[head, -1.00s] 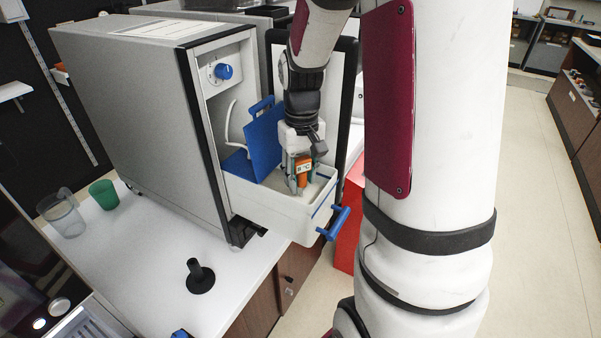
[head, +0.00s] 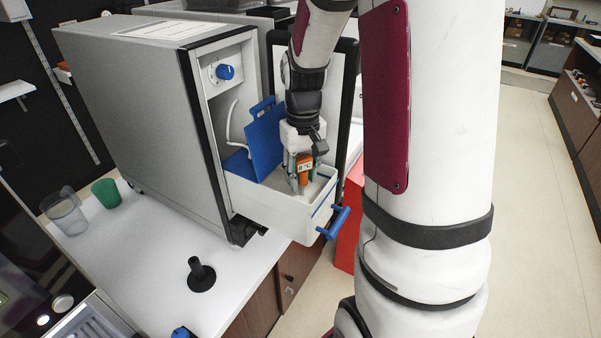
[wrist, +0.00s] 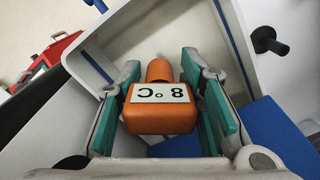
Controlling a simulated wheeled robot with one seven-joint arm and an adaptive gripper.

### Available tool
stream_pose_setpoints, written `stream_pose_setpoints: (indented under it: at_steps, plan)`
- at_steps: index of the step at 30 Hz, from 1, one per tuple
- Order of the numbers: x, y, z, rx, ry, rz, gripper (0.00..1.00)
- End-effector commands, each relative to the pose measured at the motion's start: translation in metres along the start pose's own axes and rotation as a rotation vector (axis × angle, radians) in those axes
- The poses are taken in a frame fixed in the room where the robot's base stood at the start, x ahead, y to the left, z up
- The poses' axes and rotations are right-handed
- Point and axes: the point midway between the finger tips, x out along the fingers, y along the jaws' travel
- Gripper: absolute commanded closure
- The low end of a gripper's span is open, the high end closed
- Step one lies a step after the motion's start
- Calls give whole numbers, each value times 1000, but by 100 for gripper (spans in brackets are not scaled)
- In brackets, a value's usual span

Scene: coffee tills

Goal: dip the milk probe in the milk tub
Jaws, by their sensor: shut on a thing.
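The milk probe (head: 305,166) has an orange body, and its display reads 8 °C in the wrist view (wrist: 160,108). My gripper (head: 302,178) is shut on it, with green-padded fingers (wrist: 166,105) on either side. The milk tub (head: 268,209) is a white, drawer-like tub pulled out of the grey cooler, with a blue handle at its front. The gripper points down into the tub, with the probe's body near rim height. The tub's wall also shows in the wrist view (wrist: 215,50).
A blue flap (head: 265,143) stands upright beside my gripper at the tub's back. The grey cooler (head: 130,105) with a blue knob rises behind. A black holder (head: 201,277) stands empty on the white counter. A clear jug (head: 64,213) and green cup (head: 106,193) are at left.

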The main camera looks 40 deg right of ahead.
Motion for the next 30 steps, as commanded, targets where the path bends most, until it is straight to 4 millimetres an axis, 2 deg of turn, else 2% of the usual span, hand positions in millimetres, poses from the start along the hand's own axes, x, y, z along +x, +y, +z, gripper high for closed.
stream_pose_setpoints:
  at_steps: [30]
  plan:
    - [-89, 0, 1, 0, 2, 1, 93]
